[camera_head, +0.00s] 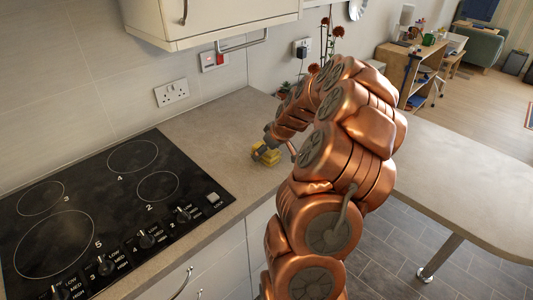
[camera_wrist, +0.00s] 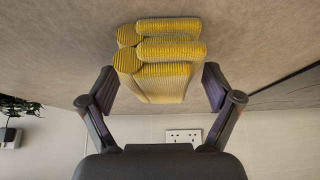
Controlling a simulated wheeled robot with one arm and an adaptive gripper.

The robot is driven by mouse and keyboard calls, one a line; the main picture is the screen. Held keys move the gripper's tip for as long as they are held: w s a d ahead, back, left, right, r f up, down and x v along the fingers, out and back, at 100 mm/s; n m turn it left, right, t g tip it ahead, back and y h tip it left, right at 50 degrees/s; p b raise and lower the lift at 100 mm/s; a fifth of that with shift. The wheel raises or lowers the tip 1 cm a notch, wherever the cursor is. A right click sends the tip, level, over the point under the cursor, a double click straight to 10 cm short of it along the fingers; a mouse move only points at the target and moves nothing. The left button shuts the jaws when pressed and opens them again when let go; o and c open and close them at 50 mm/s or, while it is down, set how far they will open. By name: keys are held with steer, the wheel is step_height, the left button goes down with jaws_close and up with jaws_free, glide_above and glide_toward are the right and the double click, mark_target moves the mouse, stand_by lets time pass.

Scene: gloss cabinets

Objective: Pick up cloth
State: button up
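The cloth (camera_wrist: 160,75) is a yellow and cream ribbed, folded bundle on the beige worktop. In the head view the cloth (camera_head: 266,155) lies right of the hob, near the worktop's front edge. My gripper (camera_wrist: 159,85) is at the cloth, with its dark fingers spread wide, one on each side of it. Narrow gaps seem to show between fingers and cloth; firm contact cannot be made out. In the head view my gripper (camera_head: 270,142) points down at the cloth, and my arm hides part of the area.
The black hob (camera_head: 110,210) with knobs is left on the worktop (camera_head: 215,130). A wall cupboard (camera_head: 205,20) hangs above. A socket (camera_head: 172,92) is on the wall. A plant with red flowers (camera_head: 327,45) stands behind my arm. The worktop on the right (camera_head: 460,180) is clear.

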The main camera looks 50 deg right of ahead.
steer(key=c, duration=1.1)
steer(key=shift+c, duration=0.2)
steer(key=shift+r, duration=0.15)
steer(key=shift+r+p, duration=0.25)
steer(key=shift+p, duration=0.6)
steer(key=shift+b, duration=0.35)
steer(key=shift+r+b, duration=0.85)
steer(key=shift+r, duration=0.8)
steer(key=s+a+r+b, duration=0.1)
steer(key=s+a+b, duration=0.4)
steer(key=s+a, duration=0.4)
steer(key=s, duration=0.4)
steer(key=shift+a+r, duration=0.2)
